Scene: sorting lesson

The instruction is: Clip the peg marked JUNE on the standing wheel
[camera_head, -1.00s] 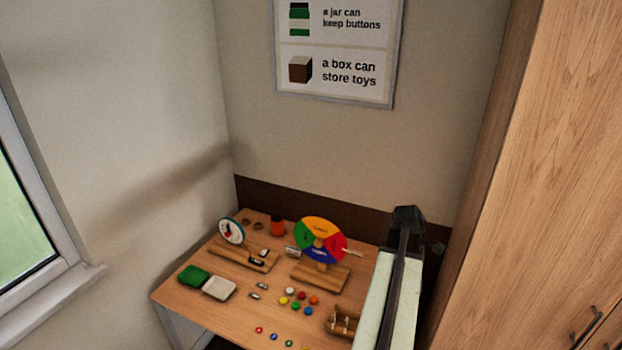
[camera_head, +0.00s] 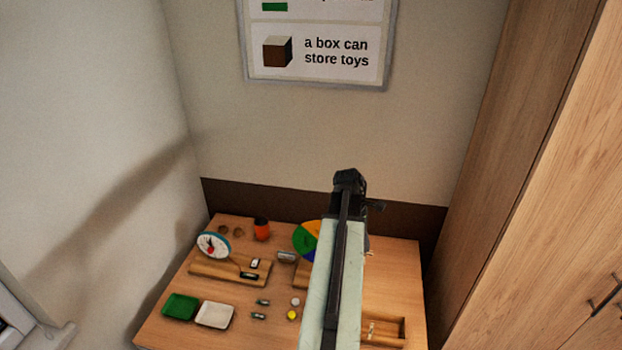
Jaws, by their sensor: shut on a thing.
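The standing wheel (camera_head: 306,238) has coloured sectors and stands on a wooden base at the back of the table. My arm hides much of the wheel; its green and orange left part shows. A small pale piece (camera_head: 369,246) shows just right of my arm, at about the wheel's height; I cannot tell whether it is a peg. My arm reaches up through the picture to a dark joint, and my gripper's jaws do not show. A wooden tray (camera_head: 398,329) at the right holds a small pale peg-like piece. No JUNE mark can be read.
A small clock-like dial (camera_head: 213,246) stands at the left on a wooden base. A red-orange jar (camera_head: 262,229) stands behind. A green tray (camera_head: 180,306) and a white tray (camera_head: 214,314) lie at front left. A tall wooden cabinet (camera_head: 520,150) borders the right. The back-right tabletop is clear.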

